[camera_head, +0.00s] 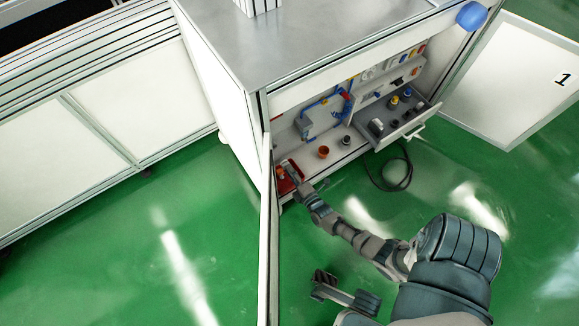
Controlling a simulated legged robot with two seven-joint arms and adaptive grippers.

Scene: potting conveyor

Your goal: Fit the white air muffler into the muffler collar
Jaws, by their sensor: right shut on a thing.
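My right gripper (293,176) reaches into the open cabinet (256,115) at its lower left, over a red tray (287,187). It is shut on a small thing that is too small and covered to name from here. I cannot make out the white air muffler for certain. I cannot pick out the muffler collar among the small fittings on the blue and grey assembly (318,122) at the back of the cabinet.
An orange-brown cup (323,152) and a small dark part (346,140) stand on the cabinet floor. A pulled-out grey drawer (397,122) with several parts is to the right. A black cable (391,181) hangs below it. The door panel (268,235) stands close left of my right arm.

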